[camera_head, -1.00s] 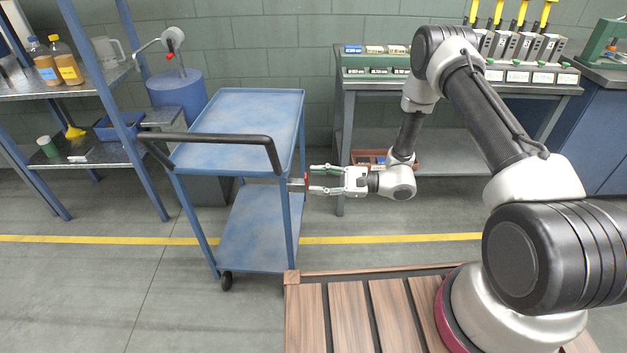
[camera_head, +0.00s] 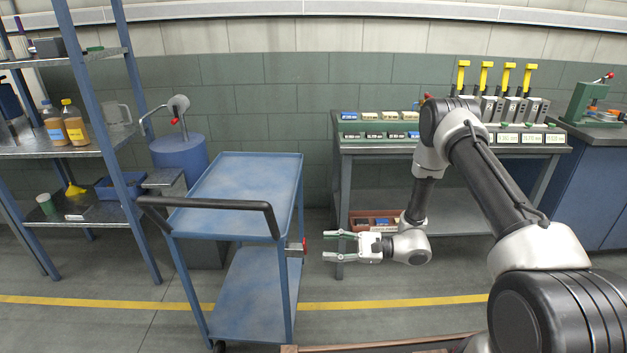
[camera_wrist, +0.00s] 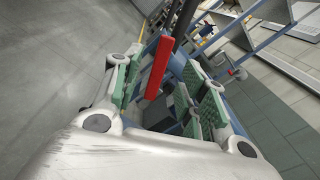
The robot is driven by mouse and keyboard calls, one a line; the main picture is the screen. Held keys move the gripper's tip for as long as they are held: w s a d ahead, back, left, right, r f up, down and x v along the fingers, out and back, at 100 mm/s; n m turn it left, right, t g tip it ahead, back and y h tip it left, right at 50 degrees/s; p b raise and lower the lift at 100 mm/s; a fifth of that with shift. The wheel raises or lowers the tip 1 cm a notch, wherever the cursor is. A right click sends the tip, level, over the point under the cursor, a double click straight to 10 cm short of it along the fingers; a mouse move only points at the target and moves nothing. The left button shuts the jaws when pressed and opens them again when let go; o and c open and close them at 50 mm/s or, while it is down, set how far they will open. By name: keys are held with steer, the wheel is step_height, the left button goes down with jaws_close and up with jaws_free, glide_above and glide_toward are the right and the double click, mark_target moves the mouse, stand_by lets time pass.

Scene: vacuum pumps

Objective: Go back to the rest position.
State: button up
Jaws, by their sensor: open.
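My gripper (camera_head: 342,247) is open and empty, pointing left, in front of the grey bench's left leg. In the wrist view its green-padded fingers (camera_wrist: 165,95) stand apart, with a red lever (camera_wrist: 158,68) showing between and beyond them. In the head view the red piece (camera_head: 304,245) sits on the right side of the blue cart (camera_head: 250,290), and a clear gap separates it from my fingertips. The cart stands upright with its black handle toward me and its top bare.
A blue-post shelf (camera_head: 118,150) with bottles (camera_head: 73,128) stands at the left. Behind the cart is a blue drum (camera_head: 180,155). The grey bench (camera_head: 365,150) carries several yellow-handled units (camera_head: 484,80). A reddish bin (camera_head: 372,217) lies on its lower shelf. A yellow floor line (camera_head: 390,302) crosses in front.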

steer(key=s+d+f+g+h, duration=0.1)
steer(key=s+d+f+g, duration=0.2)
steer(key=s, duration=0.4)
steer(key=s+d+r+n+g+h, duration=0.4)
steer(key=s+r+g, duration=0.1)
steer(key=s, duration=0.2)
steer(key=s+d+r+n+t+h, duration=0.1)
steer(key=s+d+r+n+h, duration=0.3)
steer(key=d+r, duration=0.5)
steer(key=s+d+r+n+t+h, duration=0.25)
steer(key=d+r+h, duration=0.4)
steer(key=r, duration=0.45)
steer(key=s+d+r+n+t+h, duration=0.1)
steer(key=s+d+r+t, duration=0.1)
steer(key=r, duration=0.5)
steer(key=s+d+r+n+t+h, duration=0.1)
steer(key=s+d+r+n+t, duration=0.1)
steer(key=r, duration=0.5)
steer(key=s+t, duration=0.1)
steer(key=t, duration=0.1)
steer(key=shift+s+d+t, duration=0.15)
steer(key=shift+d+t, duration=0.05)
steer(key=shift+t, duration=0.15)
